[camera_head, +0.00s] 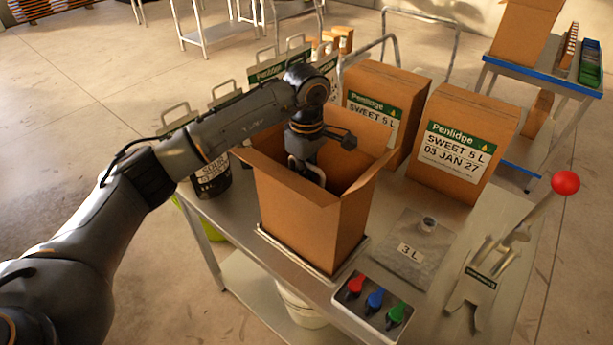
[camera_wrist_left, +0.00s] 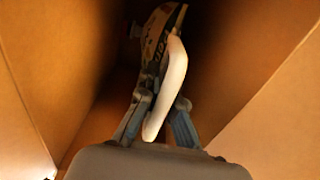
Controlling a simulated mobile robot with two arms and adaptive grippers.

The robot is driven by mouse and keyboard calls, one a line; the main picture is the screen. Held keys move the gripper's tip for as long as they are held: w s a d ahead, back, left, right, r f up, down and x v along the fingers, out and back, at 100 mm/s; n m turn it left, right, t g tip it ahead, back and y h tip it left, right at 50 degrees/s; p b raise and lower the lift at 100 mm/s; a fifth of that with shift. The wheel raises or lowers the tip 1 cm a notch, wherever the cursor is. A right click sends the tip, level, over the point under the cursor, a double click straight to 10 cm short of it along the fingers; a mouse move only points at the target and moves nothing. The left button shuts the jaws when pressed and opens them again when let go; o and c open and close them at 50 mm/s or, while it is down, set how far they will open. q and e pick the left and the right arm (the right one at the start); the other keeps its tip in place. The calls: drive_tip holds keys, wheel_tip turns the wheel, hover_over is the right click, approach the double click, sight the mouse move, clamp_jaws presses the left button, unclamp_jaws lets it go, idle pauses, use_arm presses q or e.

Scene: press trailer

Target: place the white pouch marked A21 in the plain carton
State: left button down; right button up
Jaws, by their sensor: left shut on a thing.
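The plain carton (camera_head: 308,222) stands open with its flaps up on the metal table, in the middle of the head view. My left gripper (camera_head: 308,172) reaches down into its mouth. In the left wrist view the gripper (camera_wrist_left: 158,118) is shut on a white pouch (camera_wrist_left: 168,85), seen nearly edge-on, with dark print on one face. The carton's brown walls (camera_wrist_left: 45,60) rise around it. The print is too oblique to read as A21. The carton's front wall hides the lower part of the pouch in the head view. My right gripper is not in view.
Two closed Penlidge cartons (camera_head: 462,145) (camera_head: 385,95) stand behind and to the right. A clear 3 L pouch (camera_head: 415,250), a panel with coloured knobs (camera_head: 373,300) and a red-balled lever press (camera_head: 490,270) occupy the table's right. A dark tub (camera_head: 212,180) is at left.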

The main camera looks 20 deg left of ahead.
use_arm(q)
drive_tip(key=c, duration=1.8)
unclamp_jaws()
drive_tip(key=shift+o, duration=1.4)
drive_tip(key=shift+s+r, duration=0.1)
drive_tip(key=shift+r+p, duration=0.4)
drive_tip(key=shift+p, duration=0.05)
drive_tip(key=shift+r+p, duration=0.4)
drive_tip(key=shift+p, duration=0.05)
wheel_tip(320, 180, up, 3)
drive_tip(key=b, duration=0.3)
wheel_tip(320, 180, up, 8)
drive_tip(key=shift+f+b, duration=0.2)
drive_tip(key=shift+b, duration=0.65)
drive_tip(key=shift+r, duration=0.5)
